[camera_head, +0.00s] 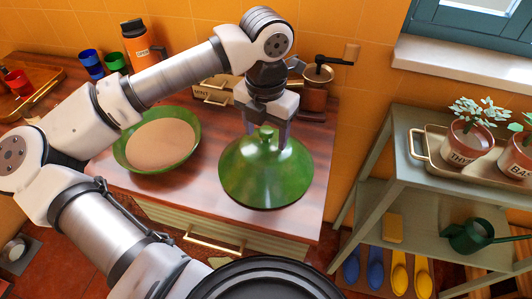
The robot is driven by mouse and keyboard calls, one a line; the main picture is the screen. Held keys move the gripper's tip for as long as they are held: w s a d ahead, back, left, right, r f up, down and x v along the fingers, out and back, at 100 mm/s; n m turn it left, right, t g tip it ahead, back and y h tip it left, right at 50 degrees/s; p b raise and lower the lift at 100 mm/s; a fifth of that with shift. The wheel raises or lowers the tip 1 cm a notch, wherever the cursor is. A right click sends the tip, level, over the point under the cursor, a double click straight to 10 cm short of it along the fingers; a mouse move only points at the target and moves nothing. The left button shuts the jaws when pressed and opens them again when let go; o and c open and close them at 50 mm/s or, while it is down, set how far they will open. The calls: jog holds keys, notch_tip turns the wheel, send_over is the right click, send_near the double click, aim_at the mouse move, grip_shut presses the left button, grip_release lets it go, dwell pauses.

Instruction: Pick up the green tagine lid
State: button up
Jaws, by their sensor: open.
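The green tagine lid (266,172) is a glossy cone with a small knob on top. It rests on the right part of the wooden counter in the head view. My gripper (268,122) points down right at the lid's knob, with its fingers around or just above it. The jaws are open. I cannot tell whether the fingers touch the knob, as the gripper partly hides the area behind the top.
A green dish (158,139) with a tan inside lies left of the lid. A brown grinder (317,87) stands behind, near the orange wall. An orange bottle (137,44) and cups are at the back left. A plant shelf (415,165) stands to the right.

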jog(key=shift+f, duration=0.2)
jog(key=shift+s, duration=0.1)
grip_shut()
dwell(0.5)
